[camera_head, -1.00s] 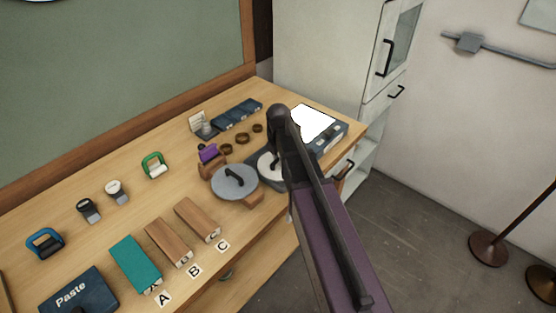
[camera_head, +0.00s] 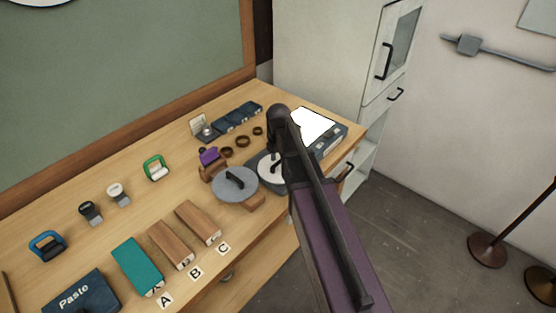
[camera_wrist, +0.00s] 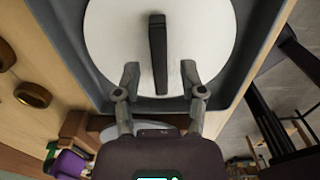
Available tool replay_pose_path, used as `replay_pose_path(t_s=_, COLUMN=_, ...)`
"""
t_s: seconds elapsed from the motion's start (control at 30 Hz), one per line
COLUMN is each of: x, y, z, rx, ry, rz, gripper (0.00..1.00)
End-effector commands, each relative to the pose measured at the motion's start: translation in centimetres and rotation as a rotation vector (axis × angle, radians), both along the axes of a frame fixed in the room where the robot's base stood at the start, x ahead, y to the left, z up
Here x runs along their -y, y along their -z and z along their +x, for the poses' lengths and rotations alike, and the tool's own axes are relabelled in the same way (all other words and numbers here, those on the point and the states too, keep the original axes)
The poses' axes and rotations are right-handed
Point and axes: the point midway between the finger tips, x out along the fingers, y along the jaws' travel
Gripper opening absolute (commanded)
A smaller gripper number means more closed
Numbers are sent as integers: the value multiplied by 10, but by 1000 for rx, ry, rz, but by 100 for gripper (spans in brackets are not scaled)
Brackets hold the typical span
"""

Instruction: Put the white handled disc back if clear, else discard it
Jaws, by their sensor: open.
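The white handled disc (camera_wrist: 110,45) lies flat in a dark grey tray (camera_wrist: 245,50) and fills the top of the wrist view. Its black bar handle (camera_wrist: 158,40) stands up from the middle. My gripper (camera_wrist: 160,75) is open, with one finger on each side of the near end of the handle, apart from it. In the head view the white disc (camera_head: 268,172) is partly hidden behind my arm. Its surface looks plain white; I cannot tell any marking or wear.
A grey handled disc (camera_head: 235,185) rests on a wooden stand left of the tray. A bright white panel (camera_head: 312,123) lies behind my arm. Brown rings (camera_head: 242,141), a purple item (camera_head: 209,156) and wooden blocks (camera_head: 171,245) stand around. Bare table lies at the left middle.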

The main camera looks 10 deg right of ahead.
Motion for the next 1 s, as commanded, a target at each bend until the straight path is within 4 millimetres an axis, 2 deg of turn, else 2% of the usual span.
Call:
replay_pose_path(t_s=0.03, x=0, y=-8, z=0, rx=0, ry=0, rz=0, gripper=52)
replay_pose_path(t_s=1.0, x=0, y=-87, z=0, rx=0, ry=-1, rz=0, gripper=52)
